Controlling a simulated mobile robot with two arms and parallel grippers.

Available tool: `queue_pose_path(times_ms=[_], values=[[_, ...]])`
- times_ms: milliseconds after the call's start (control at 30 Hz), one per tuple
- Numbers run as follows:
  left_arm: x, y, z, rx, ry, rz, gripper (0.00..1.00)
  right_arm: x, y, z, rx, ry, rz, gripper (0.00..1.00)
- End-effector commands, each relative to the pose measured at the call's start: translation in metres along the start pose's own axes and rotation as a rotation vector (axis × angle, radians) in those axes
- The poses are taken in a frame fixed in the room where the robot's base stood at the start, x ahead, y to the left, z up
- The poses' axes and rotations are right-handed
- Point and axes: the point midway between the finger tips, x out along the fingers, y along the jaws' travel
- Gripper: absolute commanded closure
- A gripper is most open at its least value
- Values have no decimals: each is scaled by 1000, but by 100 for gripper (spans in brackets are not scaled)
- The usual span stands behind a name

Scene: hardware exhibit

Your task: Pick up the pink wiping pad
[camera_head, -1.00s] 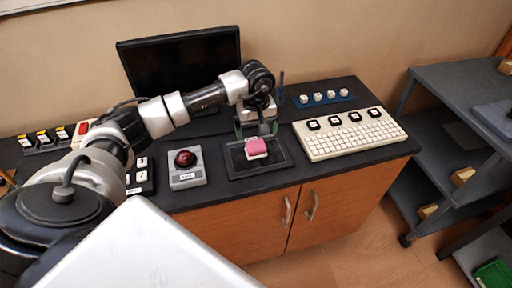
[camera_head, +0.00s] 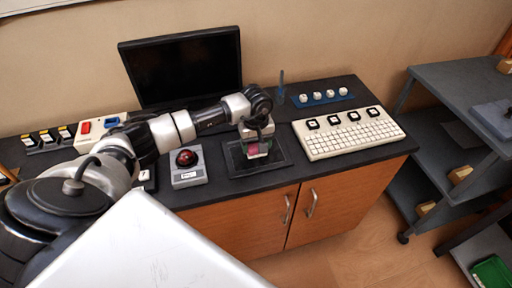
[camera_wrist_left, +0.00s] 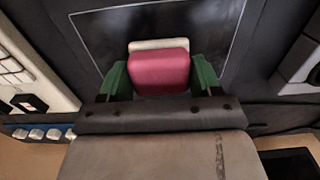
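The pink wiping pad (camera_head: 253,149) has a pale base and sits at the dark framed panel (camera_head: 279,163) on the counter. My left gripper (camera_head: 258,150) is low over the panel, with the pad between its fingers. In the left wrist view, the green fingers (camera_wrist_left: 160,78) close in on both sides of the pink pad (camera_wrist_left: 160,74), with hardly any gap at their tips. The pad's underside is hidden, so I cannot tell whether it is clear of the panel. My right gripper is not in view.
A box with a red button (camera_head: 188,168) stands left of the panel. A white keyboard (camera_head: 350,138) lies to its right, with a blue strip of white knobs (camera_head: 323,96) behind. A black monitor (camera_head: 182,68) stands at the back. A grey shelf cart (camera_head: 455,85) is at the right.

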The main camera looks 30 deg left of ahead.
Motion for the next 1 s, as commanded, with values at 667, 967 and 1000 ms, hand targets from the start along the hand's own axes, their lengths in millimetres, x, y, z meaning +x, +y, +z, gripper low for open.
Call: queue_pose_path(times_ms=[667,967,1000], values=[[-22,0,-1,1,4,2,65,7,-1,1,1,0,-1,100],[-66,38,27,5,2,6,65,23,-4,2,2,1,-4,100],[-72,45,33,6,2,6,65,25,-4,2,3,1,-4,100]])
